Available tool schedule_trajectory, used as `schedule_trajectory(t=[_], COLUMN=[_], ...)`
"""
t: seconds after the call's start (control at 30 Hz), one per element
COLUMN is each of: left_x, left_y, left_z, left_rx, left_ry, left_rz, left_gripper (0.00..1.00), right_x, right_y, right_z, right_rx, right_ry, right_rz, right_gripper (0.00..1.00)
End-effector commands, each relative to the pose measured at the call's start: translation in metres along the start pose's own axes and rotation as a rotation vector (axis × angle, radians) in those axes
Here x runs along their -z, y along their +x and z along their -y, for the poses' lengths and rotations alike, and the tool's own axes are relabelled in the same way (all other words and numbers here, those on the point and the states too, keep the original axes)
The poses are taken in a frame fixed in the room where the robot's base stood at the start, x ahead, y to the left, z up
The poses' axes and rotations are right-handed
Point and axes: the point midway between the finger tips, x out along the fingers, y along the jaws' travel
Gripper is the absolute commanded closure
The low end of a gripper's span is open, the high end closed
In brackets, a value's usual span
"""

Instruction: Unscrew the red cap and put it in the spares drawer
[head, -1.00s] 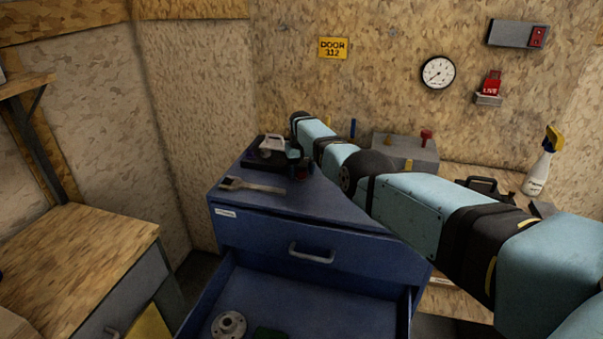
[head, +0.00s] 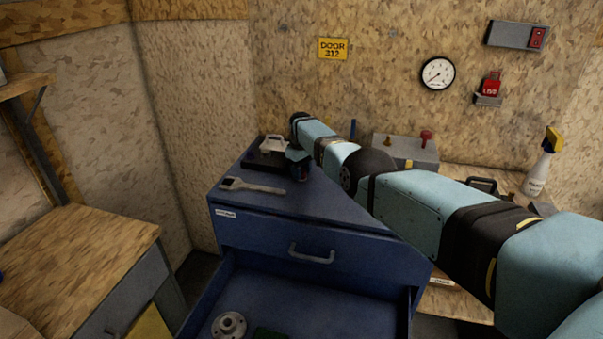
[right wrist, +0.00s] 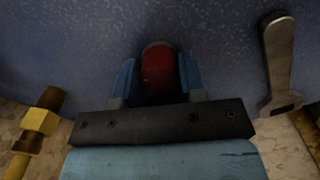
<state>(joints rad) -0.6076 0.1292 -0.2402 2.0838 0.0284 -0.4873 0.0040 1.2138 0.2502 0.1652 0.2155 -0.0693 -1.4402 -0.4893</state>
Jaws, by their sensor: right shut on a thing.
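The red cap (right wrist: 158,68) shows in the right wrist view between the two blue fingers of my right gripper (right wrist: 158,78), which is shut on it. Whether the cap is still on a thread is hidden. In the head view my right gripper (head: 300,168) is low over the back left of the blue cabinet top (head: 325,205); the cap is not clear there. Below, a blue drawer (head: 300,300) stands open with a grey flange (head: 229,325) and a green piece (head: 270,333) in it. I cannot read its label. My left gripper is not in view.
A wrench (head: 252,186) lies on the cabinet top, in front of a dark tray (head: 256,166) with a light-coloured item. A shut drawer with a handle (head: 312,254) is above the open one. A grey box (head: 405,150) and a spray bottle (head: 540,175) stand at the right.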

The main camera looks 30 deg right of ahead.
Motion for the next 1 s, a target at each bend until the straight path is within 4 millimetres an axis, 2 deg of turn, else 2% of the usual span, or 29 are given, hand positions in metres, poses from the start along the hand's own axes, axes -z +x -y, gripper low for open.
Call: schedule_trajectory(t=[0.63,0.8,1.0], left_x=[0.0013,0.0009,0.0], left_y=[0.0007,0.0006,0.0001], left_z=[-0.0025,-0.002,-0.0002], left_rx=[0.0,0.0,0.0], left_ry=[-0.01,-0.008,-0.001], left_rz=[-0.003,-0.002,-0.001], left_gripper=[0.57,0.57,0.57], right_x=[-0.0004,-0.0003,-0.0004], right_y=[0.0007,0.0008,0.0008], right_z=[-0.0001,0.0002,0.0003], right_rx=[-0.001,0.001,0.001], right_ry=[-1.028,-1.149,-1.155], right_rz=[0.002,0.001,0.001], right_gripper=[0.91,0.91,0.91])
